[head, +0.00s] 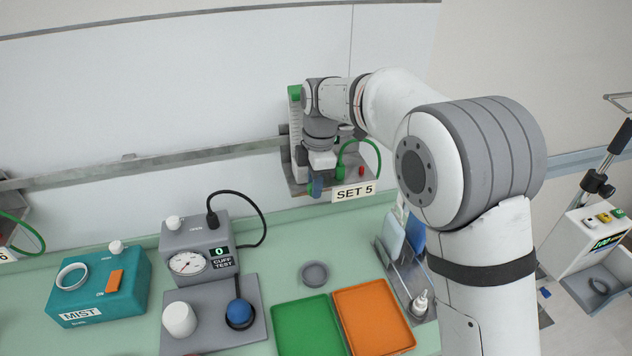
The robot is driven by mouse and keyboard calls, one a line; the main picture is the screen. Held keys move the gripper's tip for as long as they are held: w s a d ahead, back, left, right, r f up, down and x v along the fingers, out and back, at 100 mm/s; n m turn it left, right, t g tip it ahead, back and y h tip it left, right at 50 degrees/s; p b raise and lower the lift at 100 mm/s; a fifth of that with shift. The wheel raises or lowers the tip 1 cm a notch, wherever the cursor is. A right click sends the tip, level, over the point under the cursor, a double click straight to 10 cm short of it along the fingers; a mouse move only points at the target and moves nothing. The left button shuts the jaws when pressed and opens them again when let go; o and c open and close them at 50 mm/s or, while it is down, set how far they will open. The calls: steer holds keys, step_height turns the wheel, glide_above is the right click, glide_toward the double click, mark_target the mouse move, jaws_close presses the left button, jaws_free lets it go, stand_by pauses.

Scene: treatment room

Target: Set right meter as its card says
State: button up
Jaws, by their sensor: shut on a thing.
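The right meter (296,128) is an upright, pale scaled tube with a green top, mounted on the wall rail. Its card (354,192) reads "SET 5" and hangs at the front of the meter's grey bracket. My gripper (316,187) points down in front of the meter's lower part, with its jaws shut on what seems to be the meter's knob. The knob is mostly hidden by the jaws; a bit of green shows beside them. The arm's wrist covers part of the tube, and the level inside cannot be read.
A green hose (372,150) loops right of the meter. Below, the counter holds a cuff tester (196,252) showing 0, a teal MIST box (97,290), green (308,328) and orange (374,318) trays, and a rack (402,285). Another hose (22,228) shows at the left edge.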

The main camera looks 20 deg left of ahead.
steer(key=t+h, duration=0.2)
steer(key=s+h+p, duration=0.1)
steer(key=shift+a+f+t+h, duration=0.25)
steer(key=shift+t+h, duration=0.05)
steer(key=shift+t, duration=0.1)
steer(key=t+h, duration=0.2)
steer(key=h, duration=0.1)
steer(key=t+h+p, duration=0.1)
steer(key=shift+s+a+f+t, duration=0.2)
steer(key=shift+a+f+t, duration=0.05)
steer(key=shift+f+t, duration=0.1)
steer(key=t+h, duration=0.2)
steer(key=f+t+h, duration=0.1)
steer(key=t+h, duration=0.3)
steer(key=h, duration=0.1)
steer(key=shift+s+a+f+b, duration=0.1)
steer(key=shift+a+f+b, duration=0.1)
steer(key=shift+f+b, duration=0.15)
steer(key=shift+r+h, duration=0.1)
steer(key=shift+h, duration=0.3)
steer(key=o, duration=0.8)
steer(key=shift+s+r, duration=0.1)
steer(key=shift+r, duration=0.05)
steer(key=shift+o, duration=0.3)
